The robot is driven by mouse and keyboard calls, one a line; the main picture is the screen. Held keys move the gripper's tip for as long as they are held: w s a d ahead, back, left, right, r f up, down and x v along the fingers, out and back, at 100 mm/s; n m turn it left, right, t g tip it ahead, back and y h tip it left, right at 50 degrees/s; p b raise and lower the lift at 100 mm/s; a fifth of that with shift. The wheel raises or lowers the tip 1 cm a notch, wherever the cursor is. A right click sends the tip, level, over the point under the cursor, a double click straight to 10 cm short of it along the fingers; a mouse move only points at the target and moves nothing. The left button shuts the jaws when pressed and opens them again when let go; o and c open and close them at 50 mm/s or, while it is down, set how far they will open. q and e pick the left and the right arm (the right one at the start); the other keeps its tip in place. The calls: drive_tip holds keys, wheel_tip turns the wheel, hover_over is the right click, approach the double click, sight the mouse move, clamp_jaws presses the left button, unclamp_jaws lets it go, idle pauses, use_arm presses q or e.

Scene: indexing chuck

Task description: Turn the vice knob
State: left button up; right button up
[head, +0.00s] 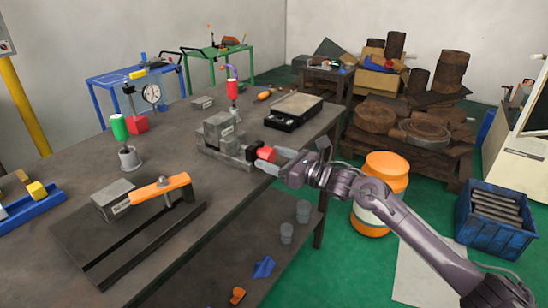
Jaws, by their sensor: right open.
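The grey metal vice (222,138) stands on the dark workbench (110,208) near its right edge. Its red knob (266,154) faces the edge, on the right end of the vice. My right arm comes in from the lower right. My right gripper (276,161) is open, with its pale fingers at the knob. The fingers partly overlap the knob in the picture; I cannot tell whether they touch it. My left gripper is not in view.
A black-sided box (293,111) lies behind the vice. A red-handled tool (232,89) stands behind it. A green-handled tool (120,127) and an orange clamp bar (160,187) are to the left. An orange and white drum (378,190) stands on the floor behind my right arm.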

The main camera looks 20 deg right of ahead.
drive_tip(key=c, duration=1)
